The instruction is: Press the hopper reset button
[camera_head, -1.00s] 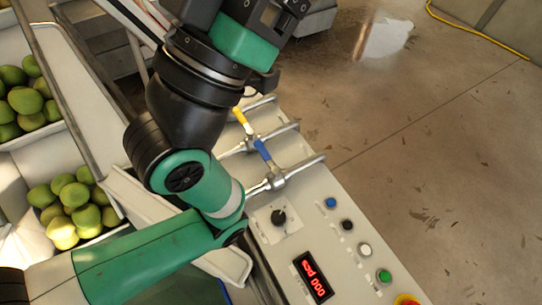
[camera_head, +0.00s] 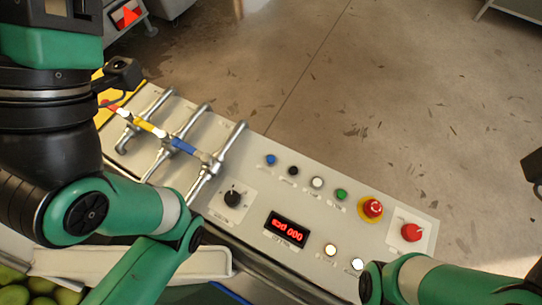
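The light grey control panel (camera_head: 262,205) runs diagonally across the middle. It carries a row of small buttons: blue (camera_head: 270,160), black (camera_head: 293,170), white (camera_head: 317,182) and green (camera_head: 341,195). Two pale, lit-looking buttons (camera_head: 330,250) (camera_head: 357,264) sit near the front edge. The labels are too small to read, so I cannot tell which is the hopper reset button. My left arm fills the left side and my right arm enters at lower right. Neither gripper's fingertips show.
A red emergency-stop mushroom (camera_head: 371,208) on yellow and a red knob (camera_head: 412,232) sit at the panel's right end. A black dial (camera_head: 233,198) and red display (camera_head: 287,230) are nearer. Valve levers (camera_head: 184,146) stick up at left. Green fruit (camera_head: 40,286) lies lower left.

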